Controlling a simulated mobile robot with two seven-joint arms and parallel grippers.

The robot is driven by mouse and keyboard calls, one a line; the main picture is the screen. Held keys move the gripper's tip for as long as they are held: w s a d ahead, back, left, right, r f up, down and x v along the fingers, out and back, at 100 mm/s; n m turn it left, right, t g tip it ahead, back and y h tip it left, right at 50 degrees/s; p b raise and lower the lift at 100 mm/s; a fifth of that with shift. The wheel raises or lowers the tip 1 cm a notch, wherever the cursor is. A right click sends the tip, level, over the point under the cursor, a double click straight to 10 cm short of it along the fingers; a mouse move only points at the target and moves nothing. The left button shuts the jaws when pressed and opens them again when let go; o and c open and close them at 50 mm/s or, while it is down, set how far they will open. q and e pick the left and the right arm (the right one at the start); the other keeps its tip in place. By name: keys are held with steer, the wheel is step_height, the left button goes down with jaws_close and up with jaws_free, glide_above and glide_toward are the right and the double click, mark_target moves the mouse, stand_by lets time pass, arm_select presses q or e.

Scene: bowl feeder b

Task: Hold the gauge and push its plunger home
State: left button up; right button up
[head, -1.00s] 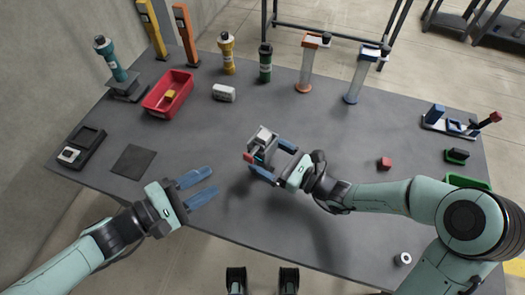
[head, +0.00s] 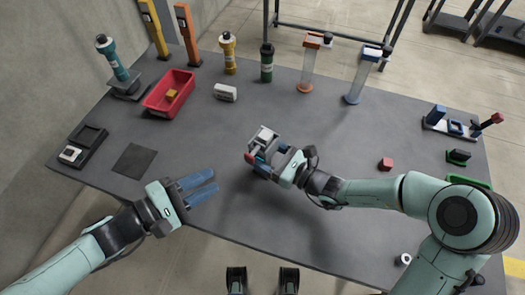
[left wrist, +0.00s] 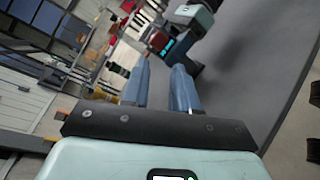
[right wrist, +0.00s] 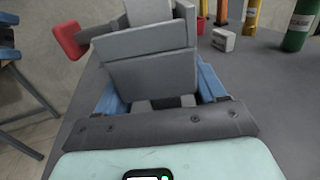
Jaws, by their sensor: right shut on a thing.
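The gauge is a grey block (head: 265,136) with a red plunger end (head: 250,158) facing left. My right gripper (head: 276,157) is shut on it and holds it over the middle of the table. In the right wrist view, the grey body (right wrist: 150,60) fills the space between the blue fingers, and the red end (right wrist: 70,42) sticks out left. My left gripper (head: 206,185) is to the left of the gauge, empty, its blue fingers partly open with a narrow gap. In the left wrist view, the red end (left wrist: 158,41) shows beyond the fingertips, apart from them.
A red bin (head: 170,104) with a yellow block stands at the back left. A white labelled block (head: 225,92), a yellow bottle (head: 228,55) and a green bottle (head: 266,65) are behind. A small red cube (head: 385,164) lies right. The table between is clear.

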arm_select(q)
steer(key=shift+d+r+m, duration=0.15)
steer(key=shift+m, duration=0.35)
jaws_close()
step_height(320, 180, up, 8)
steer(key=a+n+g+y, duration=0.1)
steer(key=n+g+y, duration=0.4)
steer(key=n, duration=3)
steer(key=shift+w+a+n+g, duration=0.2)
steer(key=shift+w+n+g, duration=0.15)
steer(key=shift+g, duration=1.05)
